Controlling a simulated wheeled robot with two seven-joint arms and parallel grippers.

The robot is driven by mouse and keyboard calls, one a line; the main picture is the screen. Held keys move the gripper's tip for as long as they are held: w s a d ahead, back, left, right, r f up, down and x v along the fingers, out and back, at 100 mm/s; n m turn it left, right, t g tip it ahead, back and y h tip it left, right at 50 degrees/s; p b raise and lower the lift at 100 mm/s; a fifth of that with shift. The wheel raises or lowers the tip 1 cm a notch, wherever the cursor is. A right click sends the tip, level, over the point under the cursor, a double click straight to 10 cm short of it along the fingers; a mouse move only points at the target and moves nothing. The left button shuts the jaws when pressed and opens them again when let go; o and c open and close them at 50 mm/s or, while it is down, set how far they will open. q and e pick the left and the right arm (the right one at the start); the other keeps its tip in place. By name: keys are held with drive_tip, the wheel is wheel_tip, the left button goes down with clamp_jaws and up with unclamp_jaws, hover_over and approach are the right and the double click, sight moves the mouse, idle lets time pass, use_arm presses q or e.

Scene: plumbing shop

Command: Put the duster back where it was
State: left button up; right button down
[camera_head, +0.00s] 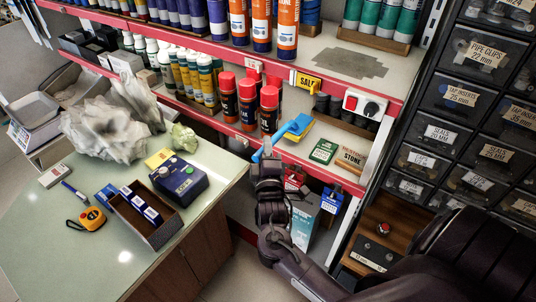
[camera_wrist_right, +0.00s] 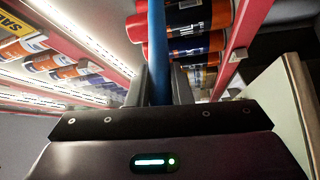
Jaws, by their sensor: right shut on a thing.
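The duster (camera_head: 292,128) has a blue handle and a blue head with some yellow on it. It is held in front of the red-edged shelf, to the right of red-capped spray cans. My right gripper (camera_head: 265,160) is shut on its handle, and the handle end shows just above the fingers. In the right wrist view the blue handle (camera_wrist_right: 157,60) stands between the two fingers (camera_wrist_right: 160,88); the head is out of that view. I cannot tell whether the duster touches the shelf. My left gripper is not in view.
Red-capped spray cans (camera_head: 248,103) stand close to the left. A worktable (camera_head: 60,245) with a tape measure (camera_head: 86,218) is at left. Small-parts drawers (camera_head: 440,132) are at right. The grey shelf patch (camera_head: 348,62) is clear.

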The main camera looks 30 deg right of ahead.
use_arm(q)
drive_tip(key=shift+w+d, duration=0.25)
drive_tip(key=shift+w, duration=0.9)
use_arm(e)
wheel_tip(320, 180, down, 3)
drive_tip(key=shift+r, duration=0.1)
drive_tip(key=c, duration=1.8)
unclamp_jaws()
drive_tip(key=o, duration=0.5)
use_arm(q)
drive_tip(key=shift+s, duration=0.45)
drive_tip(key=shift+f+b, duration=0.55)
drive_tip(key=shift+b, duration=0.05)
use_arm(e)
drive_tip(key=v, duration=1.2)
